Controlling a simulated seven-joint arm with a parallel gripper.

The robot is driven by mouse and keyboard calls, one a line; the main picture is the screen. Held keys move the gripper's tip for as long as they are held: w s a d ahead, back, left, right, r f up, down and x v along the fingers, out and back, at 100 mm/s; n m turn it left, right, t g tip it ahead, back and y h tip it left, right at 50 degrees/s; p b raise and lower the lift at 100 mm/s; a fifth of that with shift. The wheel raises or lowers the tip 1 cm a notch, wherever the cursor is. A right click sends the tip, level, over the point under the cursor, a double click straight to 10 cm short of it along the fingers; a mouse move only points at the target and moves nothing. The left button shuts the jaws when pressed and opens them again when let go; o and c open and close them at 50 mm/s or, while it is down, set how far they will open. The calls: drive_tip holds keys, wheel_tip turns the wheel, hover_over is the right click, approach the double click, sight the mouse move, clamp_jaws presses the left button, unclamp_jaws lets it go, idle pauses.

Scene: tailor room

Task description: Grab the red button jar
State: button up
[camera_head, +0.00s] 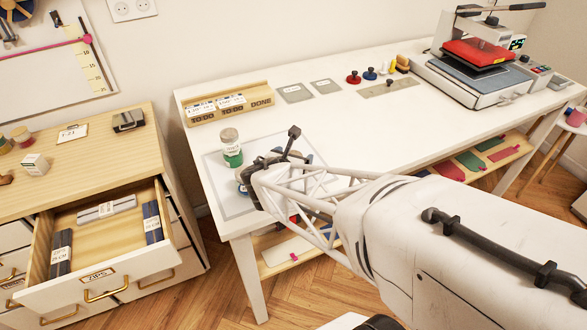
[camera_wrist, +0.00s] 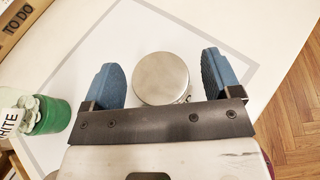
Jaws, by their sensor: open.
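In the wrist view a jar seen from above shows only its round silver lid (camera_wrist: 161,78). Its contents and label are hidden, so I cannot tell its colour. My gripper (camera_wrist: 164,72) is open, with one blue finger on each side of the lid and visible gaps between. In the head view my gripper (camera_head: 275,172) is over the left front part of the white table and hides most of what is under it. A jar with green contents and a white label (camera_head: 231,148) stands just behind it; it also shows at the left of the wrist view (camera_wrist: 42,115).
A wooden TO DO/DONE tray (camera_head: 229,103) stands behind the jars. Red and blue knobbed items (camera_head: 353,77) and a heat press (camera_head: 480,60) are farther right. An open drawer (camera_head: 100,225) is at left. The table's middle is mostly clear.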

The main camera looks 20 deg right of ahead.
drive_tip(key=c, duration=1)
drive_tip(key=shift+r, duration=0.2)
drive_tip(key=shift+c, duration=0.2)
drive_tip(key=shift+r, duration=1.5)
drive_tip(key=shift+s+r, duration=0.15)
drive_tip(key=shift+s, duration=0.05)
drive_tip(key=s+a+r, duration=0.1)
drive_tip(key=s+a, duration=0.2)
drive_tip(key=s, duration=1.2)
drive_tip(key=shift+s+r, duration=0.2)
